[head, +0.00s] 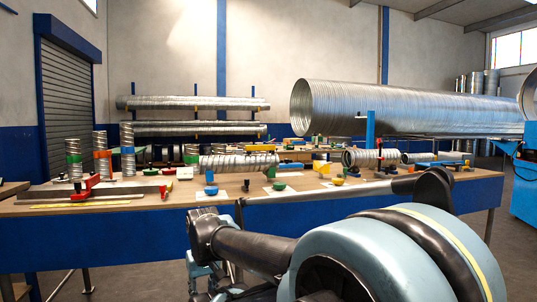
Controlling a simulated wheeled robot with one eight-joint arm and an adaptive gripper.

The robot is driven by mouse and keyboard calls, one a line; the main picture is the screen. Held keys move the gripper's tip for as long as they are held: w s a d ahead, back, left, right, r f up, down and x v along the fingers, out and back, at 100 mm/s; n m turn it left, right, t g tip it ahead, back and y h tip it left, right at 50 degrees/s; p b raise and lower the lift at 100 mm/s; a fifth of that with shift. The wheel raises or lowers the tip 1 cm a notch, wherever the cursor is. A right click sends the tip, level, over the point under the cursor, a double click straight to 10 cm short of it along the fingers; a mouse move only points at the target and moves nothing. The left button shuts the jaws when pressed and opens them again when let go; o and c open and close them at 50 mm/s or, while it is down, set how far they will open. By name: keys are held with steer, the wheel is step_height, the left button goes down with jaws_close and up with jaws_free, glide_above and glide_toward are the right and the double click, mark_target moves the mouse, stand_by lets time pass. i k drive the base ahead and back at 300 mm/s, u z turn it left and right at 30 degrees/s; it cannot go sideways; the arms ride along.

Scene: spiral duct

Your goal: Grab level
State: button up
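I cannot single out a level with certainty among the small tools on the long workbench (330,207). A flat yellow strip (88,204) lies near the bench's front left edge. Just behind it is a grey metal bar (50,194) with a red tool (88,187) on it. My arm fills the lower right and crosses in front of the bench. I cannot make out my gripper's fingers in this view.
Upright ribbed duct pieces (127,150) stand at the bench's left. A ribbed duct (238,162) lies mid-bench among small coloured tools. A large spiral duct (400,108) is behind. A blue machine (510,190) stands at the far right.

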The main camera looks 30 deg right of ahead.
mark_target(271, 149)
steer(key=k, duration=0.65)
steer(key=z, duration=0.55)
steer(key=i, duration=0.7)
steer(key=z, duration=0.85)
steer(key=i, duration=0.85)
steer(key=z, duration=0.1)
